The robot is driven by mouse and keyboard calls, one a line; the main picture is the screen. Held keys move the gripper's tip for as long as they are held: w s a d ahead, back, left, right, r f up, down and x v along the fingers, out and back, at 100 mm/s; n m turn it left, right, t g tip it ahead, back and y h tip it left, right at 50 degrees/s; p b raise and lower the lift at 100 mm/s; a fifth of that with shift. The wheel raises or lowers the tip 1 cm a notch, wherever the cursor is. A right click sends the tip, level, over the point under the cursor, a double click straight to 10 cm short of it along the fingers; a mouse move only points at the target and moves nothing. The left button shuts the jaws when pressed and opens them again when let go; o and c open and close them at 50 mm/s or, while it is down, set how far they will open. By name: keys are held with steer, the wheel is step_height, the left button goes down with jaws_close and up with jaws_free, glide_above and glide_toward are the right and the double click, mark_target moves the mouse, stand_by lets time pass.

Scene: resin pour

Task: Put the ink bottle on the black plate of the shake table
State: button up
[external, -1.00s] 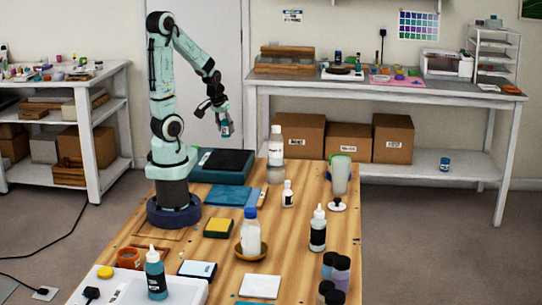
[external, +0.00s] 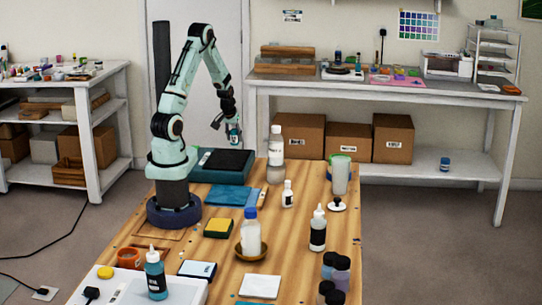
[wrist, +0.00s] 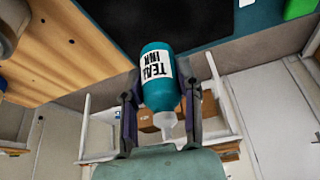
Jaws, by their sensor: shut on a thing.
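My gripper (wrist: 165,118) is shut on a teal ink bottle (wrist: 157,90), one finger on each side of it. The bottle has a white label reading "TEAL INK" and a pale nozzle. In the external view, my gripper (external: 234,143) holds the bottle above the shake table (external: 206,174). The shake table is a teal box with a black plate (external: 232,161) on top, at the far left of the wooden table. The black plate (wrist: 195,18) also shows at the top of the wrist view, beyond the bottle and apart from it in the picture.
A clear bottle (external: 276,168) stands just right of the shake table. A blue cloth (external: 233,196) lies in front of it. Another teal bottle (external: 155,278) stands at the front left. The plate looks clear.

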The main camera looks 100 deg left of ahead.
steer(key=shift+a+f, duration=0.15)
steer(key=shift+f, duration=0.8)
steer(key=shift+a+f, duration=0.1)
steer(key=shift+f, duration=0.8)
steer(key=shift+f, duration=0.2)
steer(key=o, duration=1)
steer(key=shift+r, duration=0.15)
